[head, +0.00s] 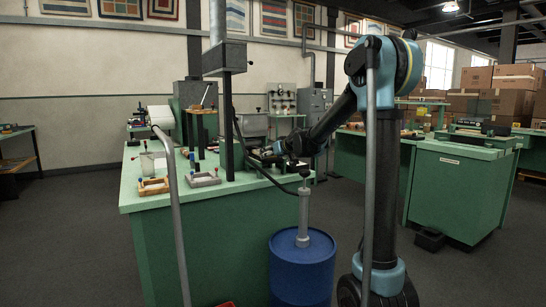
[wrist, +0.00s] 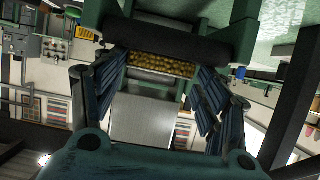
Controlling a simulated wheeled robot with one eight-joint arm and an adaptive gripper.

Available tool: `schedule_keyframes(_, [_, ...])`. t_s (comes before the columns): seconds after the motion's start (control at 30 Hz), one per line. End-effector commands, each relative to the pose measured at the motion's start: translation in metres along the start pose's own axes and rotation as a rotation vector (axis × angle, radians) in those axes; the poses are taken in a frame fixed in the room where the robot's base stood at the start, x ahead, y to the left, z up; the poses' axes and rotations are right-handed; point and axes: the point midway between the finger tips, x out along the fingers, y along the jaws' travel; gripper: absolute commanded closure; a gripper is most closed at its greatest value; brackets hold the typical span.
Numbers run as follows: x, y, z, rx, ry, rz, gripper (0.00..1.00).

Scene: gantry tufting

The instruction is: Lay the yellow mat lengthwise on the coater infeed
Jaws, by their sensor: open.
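My gripper (wrist: 160,70) is open in the wrist view, with ribbed dark fingers spread to left and right. Between the fingers, a yellow, bumpy strip (wrist: 155,63) shows beyond the fingertips, under a dark roller (wrist: 165,36). It may be the yellow mat; I cannot tell if the fingers touch it. A plain grey plate (wrist: 143,120) lies below it in the picture. In the head view my gripper (head: 283,149) is small and low over the far right part of the green bench, near dark equipment. I cannot pick out the mat or the coater infeed there.
The green bench (head: 205,205) carries a wooden frame (head: 153,187) and a grey frame (head: 204,179). A blue drum (head: 301,268) with a pump stands at its front right. Another green bench (head: 457,193) stands to the right.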

Motion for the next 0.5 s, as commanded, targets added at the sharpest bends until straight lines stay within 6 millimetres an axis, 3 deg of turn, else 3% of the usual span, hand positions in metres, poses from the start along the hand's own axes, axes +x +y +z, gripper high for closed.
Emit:
schedule_keyframes(0.13, [-0.007,0.001,-0.006,0.001,-0.006,0.001,0.22])
schedule_keyframes(0.5, [-0.057,0.001,-0.008,0.000,-0.002,0.002,0.22])
